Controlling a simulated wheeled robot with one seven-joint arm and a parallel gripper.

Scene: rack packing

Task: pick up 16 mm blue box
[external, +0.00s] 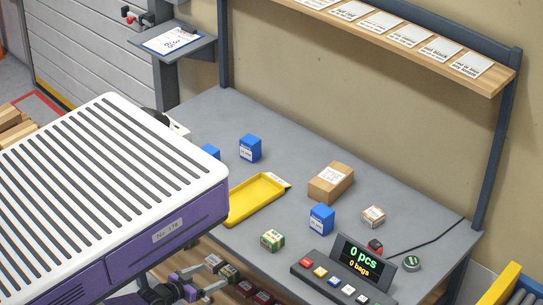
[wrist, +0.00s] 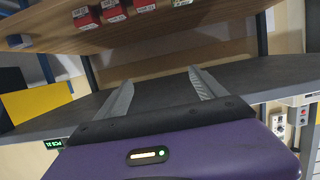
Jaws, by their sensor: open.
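Three blue boxes with white labels stand on the grey bench in the external view. One blue box (external: 250,149) is at the back left, and another blue box (external: 211,153) beside it is partly hidden. A third blue box (external: 321,220) stands nearer the front, right of the yellow tray. The labels are too small to read, so I cannot tell which is 16 mm. My gripper (external: 214,275) is low, by the bench's front edge, away from these boxes. In the wrist view my gripper (wrist: 162,78) is open, with nothing between its fingers.
The yellow tray (external: 256,198), a cardboard box (external: 331,182), a small carton (external: 373,216) and a green box (external: 273,240) are on the bench. A button panel with display (external: 363,258) is at the front. Red boxes (wrist: 113,11) sit on a wooden shelf (wrist: 190,22).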

